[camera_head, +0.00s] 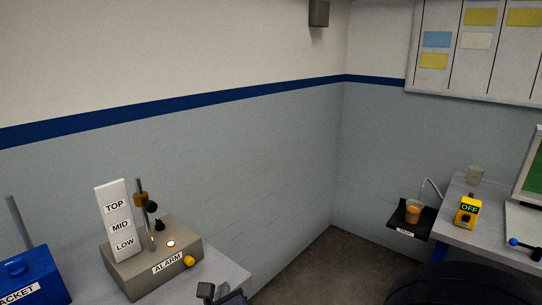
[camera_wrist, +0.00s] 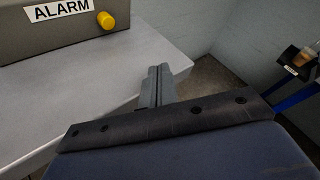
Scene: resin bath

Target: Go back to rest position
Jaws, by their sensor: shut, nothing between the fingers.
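My gripper (camera_wrist: 157,88) shows in the wrist view with its fingers together and nothing between them. It is in front of the edge of a light grey table and apart from the alarm box. In the head view a dark part of my arm shows at the bottom middle, by the right end of that table. The grey alarm box (camera_head: 150,262) stands on the table with a yellow knob (camera_head: 189,261), a lit button and a post. The box also shows at the top left of the wrist view (camera_wrist: 60,32).
A white TOP/MID/LOW board (camera_head: 118,222) stands by the box. A blue jacket box (camera_head: 35,278) is at lower left. At right, a black tray (camera_head: 424,222) holds a cup (camera_head: 413,211) of orange liquid near a yellow OFF switch (camera_head: 467,212). Bare floor (camera_head: 330,262) lies between the tables.

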